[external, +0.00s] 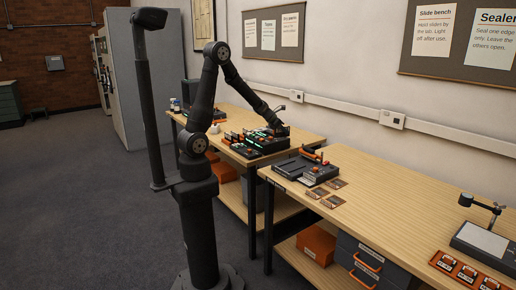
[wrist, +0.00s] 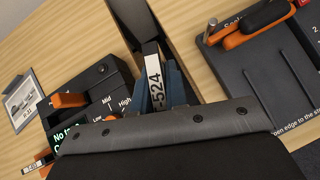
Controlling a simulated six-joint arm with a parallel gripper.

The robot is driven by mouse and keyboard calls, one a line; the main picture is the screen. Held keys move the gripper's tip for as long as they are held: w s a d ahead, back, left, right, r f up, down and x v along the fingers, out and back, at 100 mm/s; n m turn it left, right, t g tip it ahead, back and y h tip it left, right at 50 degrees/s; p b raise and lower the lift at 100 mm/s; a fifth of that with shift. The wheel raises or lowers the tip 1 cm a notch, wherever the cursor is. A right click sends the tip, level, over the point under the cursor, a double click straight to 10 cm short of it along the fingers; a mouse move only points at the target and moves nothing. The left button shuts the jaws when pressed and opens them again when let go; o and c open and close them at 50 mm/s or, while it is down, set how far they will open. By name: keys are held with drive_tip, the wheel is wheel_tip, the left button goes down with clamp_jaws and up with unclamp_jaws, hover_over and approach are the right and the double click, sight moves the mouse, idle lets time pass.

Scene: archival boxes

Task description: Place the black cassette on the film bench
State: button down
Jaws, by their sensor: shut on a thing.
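My gripper (wrist: 160,88) has blue fingers and is shut on a black cassette (wrist: 153,62) with a white label ending in "-524". The cassette's lower part is hidden behind my gripper's dark body in the wrist view. In the external view my gripper (external: 277,128) is over the right end of the far bench (external: 308,136), close to a black machine with green lights (external: 258,143). The cassette is too small to make out there. I cannot tell from the signs which surface is the film bench.
A dark sealer-like device (external: 302,169) with an orange handle stands on the near bench (external: 400,205); it also shows in the wrist view (wrist: 265,75). A lamp (external: 482,205) and orange tray (external: 466,270) are far right.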

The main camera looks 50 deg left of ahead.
drive_tip(key=shift+d, duration=0.1)
drive_tip(key=w+d+m+g+h, duration=0.2)
drive_tip(key=w+d+m, duration=0.15)
drive_tip(key=d, duration=1.05)
drive_tip(key=w+d+m+g+h, duration=0.1)
drive_tip(key=w+d+m+h, duration=0.25)
drive_tip(key=d, duration=1.05)
drive_tip(key=s+d+f+m+g, duration=0.1)
drive_tip(key=s+d+m+g, duration=0.2)
drive_tip(key=d, duration=1.1)
drive_tip(key=s+d+m+g, duration=0.2)
drive_tip(key=s+d+m, duration=0.2)
drive_tip(key=d, duration=1)
drive_tip(key=s+h, duration=0.1)
drive_tip(key=s, duration=0.2)
drive_tip(key=shift+d+f+m+g, duration=0.35)
drive_tip(key=shift+d+m+g, duration=0.05)
drive_tip(key=shift+s, duration=0.1)
drive_tip(key=w+a+f, duration=0.1)
drive_tip(key=w+f, duration=0.1)
drive_tip(key=w, duration=0.1)
drive_tip(key=w+a+f, duration=0.1)
drive_tip(key=w+f, duration=0.1)
drive_tip(key=w, duration=0.2)
drive_tip(key=w+a+f, duration=0.2)
drive_tip(key=w+f, duration=0.1)
drive_tip(key=shift+w, duration=0.4)
drive_tip(key=shift+w+a+f, duration=0.1)
drive_tip(key=shift+f, duration=1.7)
